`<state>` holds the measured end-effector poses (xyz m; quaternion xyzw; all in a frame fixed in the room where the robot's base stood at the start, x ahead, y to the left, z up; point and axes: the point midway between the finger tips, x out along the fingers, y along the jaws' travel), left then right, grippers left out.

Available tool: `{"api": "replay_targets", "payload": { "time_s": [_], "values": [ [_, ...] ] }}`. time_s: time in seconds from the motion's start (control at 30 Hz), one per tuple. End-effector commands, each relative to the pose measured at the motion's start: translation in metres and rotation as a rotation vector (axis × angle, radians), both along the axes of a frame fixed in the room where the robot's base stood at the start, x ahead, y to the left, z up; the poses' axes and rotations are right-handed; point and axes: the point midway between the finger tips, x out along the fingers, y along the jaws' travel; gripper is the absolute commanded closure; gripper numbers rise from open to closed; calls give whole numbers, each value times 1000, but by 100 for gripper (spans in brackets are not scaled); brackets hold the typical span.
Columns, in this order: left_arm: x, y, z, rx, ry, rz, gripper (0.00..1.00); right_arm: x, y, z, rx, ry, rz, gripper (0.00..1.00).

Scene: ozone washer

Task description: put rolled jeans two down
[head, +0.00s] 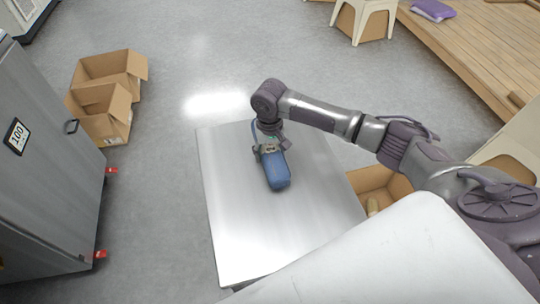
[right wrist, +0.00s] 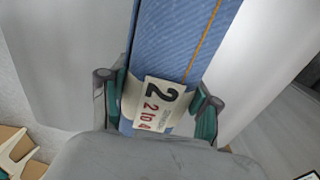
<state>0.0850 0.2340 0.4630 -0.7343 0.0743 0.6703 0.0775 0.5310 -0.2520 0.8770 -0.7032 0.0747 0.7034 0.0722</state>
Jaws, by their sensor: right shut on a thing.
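The rolled jeans (head: 277,172) are a blue roll lying lengthwise on, or just above, the metal table (head: 235,240); I cannot tell if they touch it. My right gripper (head: 269,150) is over the far end of the roll. Its two green-padded fingers (right wrist: 160,110) are shut on the roll from both sides in the right wrist view. My left gripper is not in view.
The table top is otherwise bare around the roll. Open cardboard boxes stand on the floor at left (head: 103,115) and beside the table's right side (head: 395,190). A grey cabinet marked 100 (head: 45,170) stands at left. A wooden platform (head: 480,50) is at upper right.

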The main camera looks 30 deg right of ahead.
Motion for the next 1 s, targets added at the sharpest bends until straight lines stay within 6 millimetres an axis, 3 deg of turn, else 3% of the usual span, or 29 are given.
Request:
{"api": "replay_targets", "payload": {
  "time_s": [0.17,0.53,0.57,0.6,0.7,1.0],
  "values": [
    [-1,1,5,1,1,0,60,0,0,-20,0,-1,0,90],
    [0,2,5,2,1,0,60,0,0,-24,0,0,-1,90],
    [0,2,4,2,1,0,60,-1,0,-25,0,0,-1,35],
    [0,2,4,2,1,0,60,-1,0,-25,0,0,-1,28],
    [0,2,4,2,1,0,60,-1,0,-25,0,0,-1,13],
    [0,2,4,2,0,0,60,-1,0,-24,0,0,0,13]
  ]
}}
